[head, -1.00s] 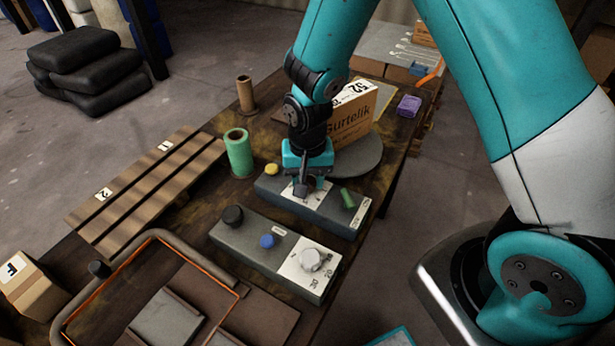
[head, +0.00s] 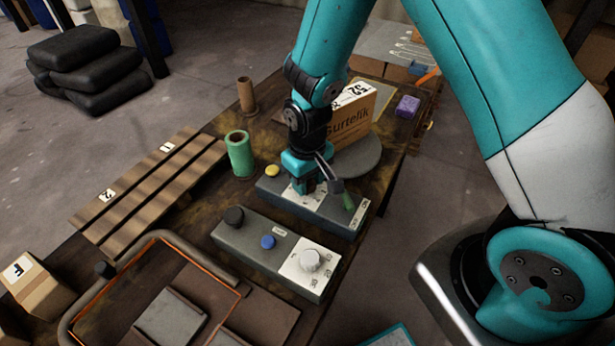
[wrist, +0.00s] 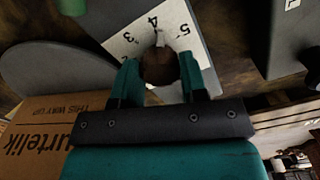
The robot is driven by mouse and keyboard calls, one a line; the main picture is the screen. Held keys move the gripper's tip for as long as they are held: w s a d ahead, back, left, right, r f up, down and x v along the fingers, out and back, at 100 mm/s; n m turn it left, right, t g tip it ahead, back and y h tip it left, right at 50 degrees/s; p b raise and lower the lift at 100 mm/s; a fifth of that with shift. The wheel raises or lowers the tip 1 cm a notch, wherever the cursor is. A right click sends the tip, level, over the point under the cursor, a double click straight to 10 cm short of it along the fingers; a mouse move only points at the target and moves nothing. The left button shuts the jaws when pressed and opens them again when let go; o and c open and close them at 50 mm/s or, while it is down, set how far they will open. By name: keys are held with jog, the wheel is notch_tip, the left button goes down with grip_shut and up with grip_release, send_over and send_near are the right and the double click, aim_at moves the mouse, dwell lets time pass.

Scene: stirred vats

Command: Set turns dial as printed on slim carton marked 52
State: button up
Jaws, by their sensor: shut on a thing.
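The slim carton marked 52 (head: 347,122) stands on a round grey disc at the table's far end, with "Gurtelik" on its side. In the wrist view the carton (wrist: 40,135) shows "THIS WAY UP"; no dial setting is readable on it. My gripper (head: 308,191) is over the far grey control box (head: 335,215). In the wrist view my gripper (wrist: 160,75) is shut on a dark round dial knob (wrist: 158,66). The knob's white plate (wrist: 135,38) shows 3, 4 and 5. A light mark beside the knob lies near the 4. My fingers hide part of the knob.
A nearer grey box (head: 255,252) carries a white knob (head: 310,260), a black knob and a blue button. A green cylinder (head: 240,153) stands to the left.

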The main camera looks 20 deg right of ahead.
jog(key=shift+n, duration=0.9)
jog(key=o, duration=0.9)
notch_tip(320, 180, up, 18)
jog(key=shift+f+p, duration=0.25)
jog(key=shift+p, duration=0.15)
jog(key=s+a+r+y, duration=0.1)
jog(key=s+r, duration=0.2)
jog(key=s, duration=0.3)
jog(key=s+a+r+n+y+p, duration=0.1)
jog(key=s+a+r, duration=0.1)
jog(key=s+r, duration=0.2)
jog(key=s+a+r+n+y, duration=0.1)
jog(key=s+r+y, duration=0.1)
jog(key=s, duration=0.6)
jog(key=shift+s+a+r+p, duration=0.1)
jog(key=shift+a+r+p, duration=0.1)
jog(key=shift+r, duration=0.25)
jog(key=shift+s+a+r+p, duration=0.1)
jog(key=shift+a+r, duration=0.05)
jog(key=shift+r, duration=0.25)
